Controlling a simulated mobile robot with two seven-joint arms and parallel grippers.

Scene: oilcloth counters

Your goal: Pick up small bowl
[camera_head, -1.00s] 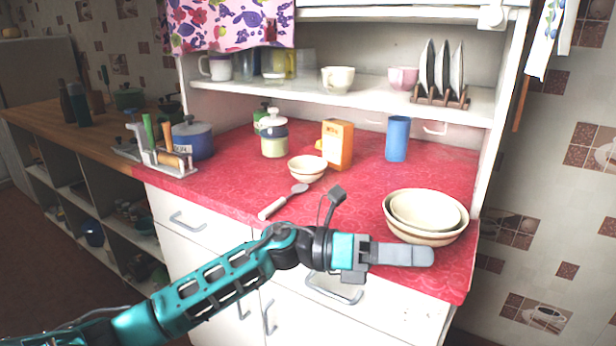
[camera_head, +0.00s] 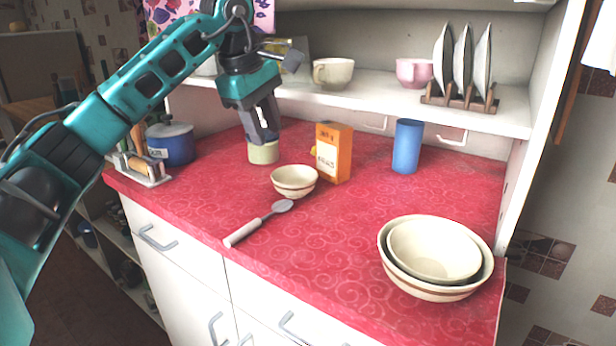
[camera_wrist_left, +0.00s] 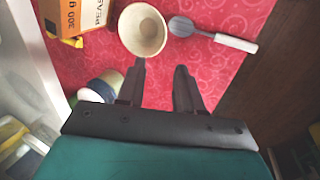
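The small bowl (camera_head: 295,184), cream with a brown band, stands upright on the red counter, left of the orange box. In the left wrist view the small bowl (camera_wrist_left: 142,30) lies just beyond the left fingertip. My left gripper (camera_head: 268,140) points down above and behind the bowl, in front of the jar, apart from the bowl. In the left wrist view my left gripper (camera_wrist_left: 161,72) has its fingers apart with nothing between them. Two larger nested bowls (camera_head: 435,252) stand at the front right. My right gripper is not in view.
An orange box (camera_head: 333,153) stands right behind the bowl. A jar (camera_head: 263,153) is partly hidden by my gripper. A grey-headed spoon (camera_head: 259,222) lies in front. A blue cup (camera_head: 407,146) and a blue pot (camera_head: 171,144) stand farther off. The counter's middle is clear.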

